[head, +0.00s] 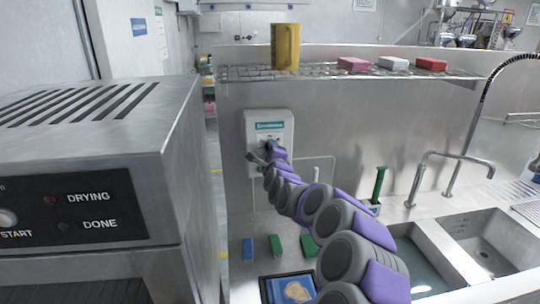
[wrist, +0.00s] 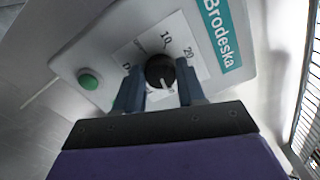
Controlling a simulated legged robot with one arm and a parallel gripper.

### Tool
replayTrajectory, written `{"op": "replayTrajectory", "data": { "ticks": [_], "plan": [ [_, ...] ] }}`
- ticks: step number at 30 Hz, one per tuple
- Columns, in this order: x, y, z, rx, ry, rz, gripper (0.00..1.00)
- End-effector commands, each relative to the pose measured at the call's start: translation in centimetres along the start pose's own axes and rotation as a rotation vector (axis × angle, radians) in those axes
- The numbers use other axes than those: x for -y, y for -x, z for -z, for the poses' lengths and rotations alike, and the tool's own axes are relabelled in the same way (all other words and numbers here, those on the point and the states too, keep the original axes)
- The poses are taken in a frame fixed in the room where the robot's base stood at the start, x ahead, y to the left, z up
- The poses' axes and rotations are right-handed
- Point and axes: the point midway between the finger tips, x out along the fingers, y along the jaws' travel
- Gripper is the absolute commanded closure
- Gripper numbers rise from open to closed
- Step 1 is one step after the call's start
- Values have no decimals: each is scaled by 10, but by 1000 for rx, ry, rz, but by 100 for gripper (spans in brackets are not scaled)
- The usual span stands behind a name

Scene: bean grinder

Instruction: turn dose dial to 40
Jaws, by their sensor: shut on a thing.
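The dose dial (wrist: 160,70) is a round black knob on a white scale plate in the wrist view. A white pointer mark shows on its side nearest my gripper. The numbers 10 and 20 are readable beyond it, and a partly covered mark is at left; 40 is not visible. My gripper (wrist: 162,90) has one blue-grey finger on each side of the dial and is shut on it. In the head view my gripper (head: 266,155) is at the front of the white grinder box (head: 283,122), and the dial is mostly hidden there.
A green button (wrist: 89,80) sits left of the dial. In the head view, a wire shelf (head: 320,72) above holds a yellow pitcher (head: 285,46) and several small blocks. A steel machine (head: 100,140) stands at left, sinks (head: 485,240) at right.

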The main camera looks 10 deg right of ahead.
Motion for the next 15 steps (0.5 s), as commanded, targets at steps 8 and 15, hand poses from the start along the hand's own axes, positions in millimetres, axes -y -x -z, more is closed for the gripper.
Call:
{"op": "replayTrajectory", "data": {
  "ticks": [8,15],
  "plan": [
    [-9,0,2,-4,-9,-18,91],
    [-8,0,2,-3,-8,-16,49]
  ]
}}
